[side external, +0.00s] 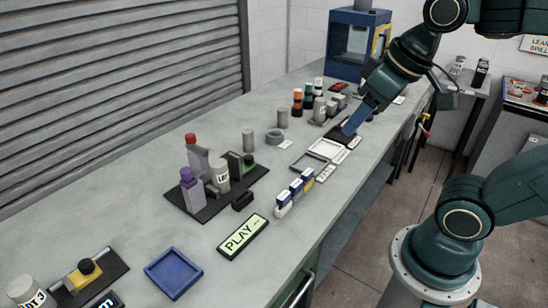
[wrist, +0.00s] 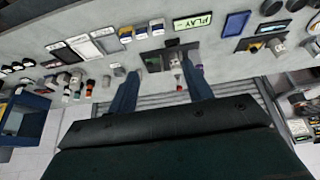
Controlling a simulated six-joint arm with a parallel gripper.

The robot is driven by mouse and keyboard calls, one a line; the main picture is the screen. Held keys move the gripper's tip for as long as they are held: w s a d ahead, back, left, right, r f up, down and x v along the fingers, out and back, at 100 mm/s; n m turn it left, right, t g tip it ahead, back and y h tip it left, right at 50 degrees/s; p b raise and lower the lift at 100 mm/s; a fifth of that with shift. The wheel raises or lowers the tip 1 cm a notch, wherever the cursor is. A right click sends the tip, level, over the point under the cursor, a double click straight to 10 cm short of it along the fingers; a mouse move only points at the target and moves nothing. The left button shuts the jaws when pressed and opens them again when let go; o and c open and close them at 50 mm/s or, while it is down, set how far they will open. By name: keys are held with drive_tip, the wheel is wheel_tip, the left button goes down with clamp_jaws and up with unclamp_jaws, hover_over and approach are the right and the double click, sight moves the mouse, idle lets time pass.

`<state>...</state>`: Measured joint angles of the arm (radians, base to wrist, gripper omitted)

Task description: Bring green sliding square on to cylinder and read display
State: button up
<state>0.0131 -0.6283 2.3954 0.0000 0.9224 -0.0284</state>
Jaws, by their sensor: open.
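A dark fixture plate (side external: 185,208) lies on the bench in the side view. On it stand a pale labelled cylinder (side external: 221,181), a green upright square piece (side external: 236,166) just behind and to its right, and grey posts with a red cap (side external: 190,139) and a purple cap (side external: 186,174). Contact between the square and cylinder cannot be told. The display (side external: 242,236) reads "PLAY --" and also shows in the wrist view (wrist: 192,21). My gripper (side external: 350,126) is open and empty, well away towards the far end. Its spread fingers show in the wrist view (wrist: 162,76).
Blue-and-white boxes (side external: 296,190) and shallow trays (side external: 308,161) lie right of the plate. Loose grey cylinders (side external: 249,139) stand behind it. A blue tray (side external: 173,272) lies in front. A blue cabinet (side external: 357,45) is at the far end.

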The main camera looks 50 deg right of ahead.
drive_tip(key=w+d+r+g, duration=0.1)
drive_tip(key=w+d+r, duration=0.1)
drive_tip(key=w, duration=0.9)
drive_tip(key=n+g, duration=0.2)
drive_tip(key=g, duration=0.2)
hover_over(249, 157)
wheel_tip(249, 157, down, 18)
drive_tip(key=shift+r, duration=0.2)
drive_tip(key=shift+w, duration=0.1)
drive_tip(key=shift+f, duration=6.85)
